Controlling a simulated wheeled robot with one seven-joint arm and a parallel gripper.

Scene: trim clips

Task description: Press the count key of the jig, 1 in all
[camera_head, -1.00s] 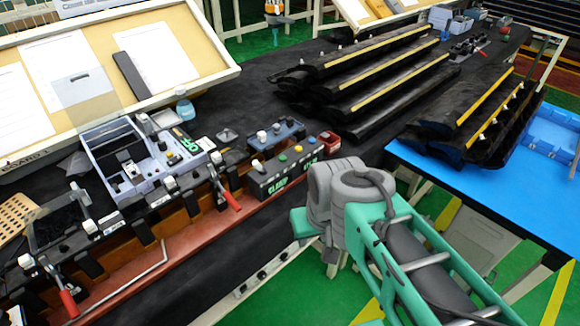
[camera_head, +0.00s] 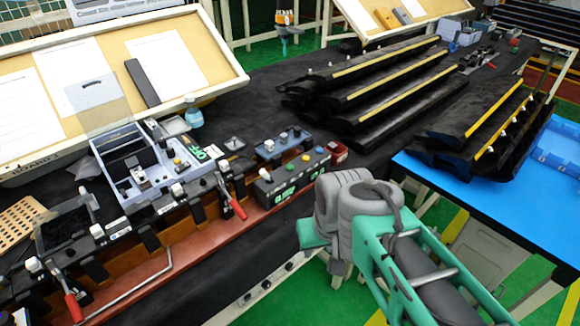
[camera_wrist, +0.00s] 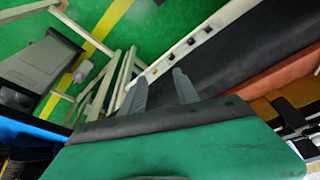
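The jig (camera_head: 190,240) is a long reddish-brown fixture along the front of the black table, with red-handled clamps and black clips. At its right end a dark control box (camera_head: 262,189) carries green lit displays and several coloured round keys (camera_head: 306,158). I cannot read which one is the count key. My gripper shows in the wrist view (camera_wrist: 160,78): two grey fingers stand apart with nothing between them, over the table's front side and the green floor. In the head view my arm is in front of the table, right of the control box; the fingertips are hidden there.
A grey-blue tray unit (camera_head: 118,165) stands behind the jig on the left, with a bottle (camera_head: 193,115) near it. A small red box (camera_head: 337,153) is beside the control box. Long black trims (camera_head: 380,90) lie behind. A blue table (camera_head: 490,205) is at the right.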

